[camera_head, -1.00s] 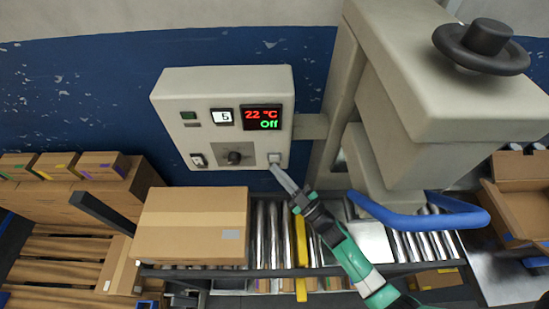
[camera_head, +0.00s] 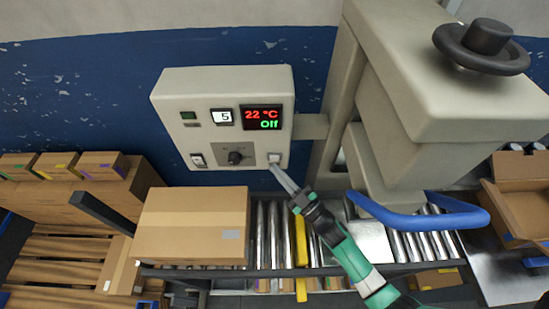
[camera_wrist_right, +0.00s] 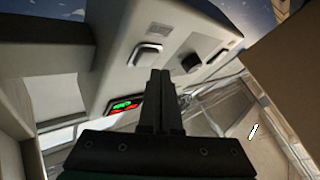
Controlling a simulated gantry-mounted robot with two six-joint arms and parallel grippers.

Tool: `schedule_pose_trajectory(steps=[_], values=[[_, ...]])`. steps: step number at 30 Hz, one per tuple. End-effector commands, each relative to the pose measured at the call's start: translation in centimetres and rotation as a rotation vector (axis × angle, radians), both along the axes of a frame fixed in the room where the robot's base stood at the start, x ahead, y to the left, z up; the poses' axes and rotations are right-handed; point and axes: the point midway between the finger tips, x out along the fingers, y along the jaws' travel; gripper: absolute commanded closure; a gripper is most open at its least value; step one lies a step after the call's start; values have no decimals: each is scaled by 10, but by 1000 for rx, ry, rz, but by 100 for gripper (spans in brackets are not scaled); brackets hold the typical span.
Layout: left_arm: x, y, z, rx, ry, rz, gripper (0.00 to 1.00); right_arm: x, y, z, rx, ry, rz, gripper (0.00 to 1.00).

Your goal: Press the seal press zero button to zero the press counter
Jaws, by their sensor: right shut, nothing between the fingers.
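A pale control box (camera_head: 225,85) hangs on the back wall. It has a small white counter window (camera_head: 223,117) reading 5, and a display (camera_head: 262,118) reading "22 °C" and "Off". A pale square push button (camera_head: 274,158) sits at the box's lower right corner; its label is not readable. The button also shows in the right wrist view (camera_wrist_right: 146,53). My right gripper (camera_head: 272,168) is shut and empty, its tips just below the button. I cannot tell whether they touch it. My left gripper is not in view.
A black knob (camera_head: 236,157) and a rocker switch (camera_head: 198,160) sit left of the button. A closed carton (camera_head: 190,225) lies on the roller conveyor (camera_head: 268,225) below. The press body (camera_head: 430,90) with its blue handle (camera_head: 405,219) stands right of the box.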

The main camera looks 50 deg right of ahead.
Motion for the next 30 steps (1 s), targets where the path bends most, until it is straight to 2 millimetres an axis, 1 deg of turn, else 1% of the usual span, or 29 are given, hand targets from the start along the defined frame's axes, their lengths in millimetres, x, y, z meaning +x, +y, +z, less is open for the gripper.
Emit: schedule_pose_trajectory(steps=[12,30], values=[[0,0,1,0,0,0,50,6,-6,0,-1,0,0,100],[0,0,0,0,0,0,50,8,-8,0,0,-1,0,100]])
